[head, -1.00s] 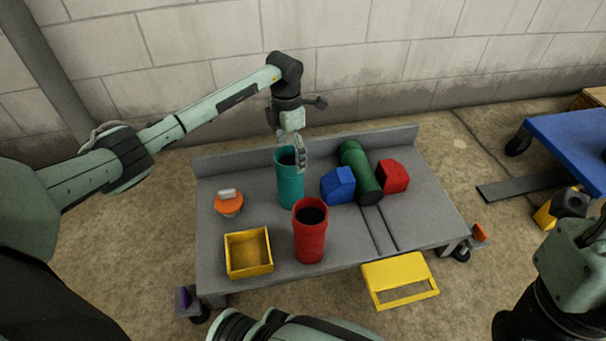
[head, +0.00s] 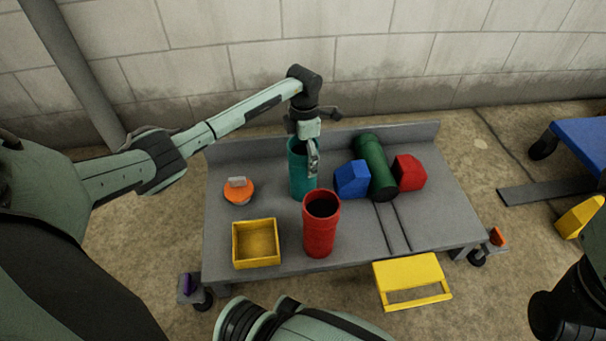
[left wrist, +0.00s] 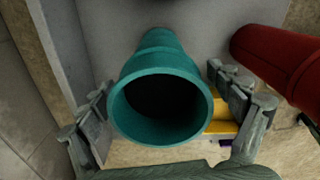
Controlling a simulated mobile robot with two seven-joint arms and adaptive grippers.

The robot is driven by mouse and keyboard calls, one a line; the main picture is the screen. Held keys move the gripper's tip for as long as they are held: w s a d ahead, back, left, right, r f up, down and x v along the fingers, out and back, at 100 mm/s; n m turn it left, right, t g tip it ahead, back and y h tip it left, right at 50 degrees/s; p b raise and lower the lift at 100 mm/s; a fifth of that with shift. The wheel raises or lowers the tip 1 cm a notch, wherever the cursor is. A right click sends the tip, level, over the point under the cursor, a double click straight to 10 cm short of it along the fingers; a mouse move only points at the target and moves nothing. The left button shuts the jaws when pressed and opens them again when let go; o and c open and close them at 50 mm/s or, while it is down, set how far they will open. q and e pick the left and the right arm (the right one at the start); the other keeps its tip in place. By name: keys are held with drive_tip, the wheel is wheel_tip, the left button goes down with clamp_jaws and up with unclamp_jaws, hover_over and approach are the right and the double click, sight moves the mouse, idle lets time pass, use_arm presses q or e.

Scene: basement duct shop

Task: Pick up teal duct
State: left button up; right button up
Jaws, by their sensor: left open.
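The teal duct (head: 299,181) stands upright on the grey cart, toward its back left, in the head view. My left gripper (head: 311,158) is at its top and hides part of its rim. In the left wrist view I look down into the duct's open mouth (left wrist: 160,68). The fingers of my left gripper (left wrist: 165,120) are spread, one on each side of the duct. I cannot tell whether either finger touches it. My right gripper is not in view.
A red duct (head: 320,232) stands just in front of the teal one. A blue block (head: 352,180), green cylinder (head: 375,168) and red block (head: 409,173) lie to the right. A yellow box (head: 256,262) and orange object (head: 239,196) are left on the cart (head: 440,220).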

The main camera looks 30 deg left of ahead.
use_arm(q)
drive_tip(key=shift+c, duration=0.6)
drive_tip(key=c, duration=1.7)
drive_tip(key=shift+r, duration=0.1)
drive_tip(key=shift+c, duration=0.7)
drive_tip(key=shift+r, duration=0.1)
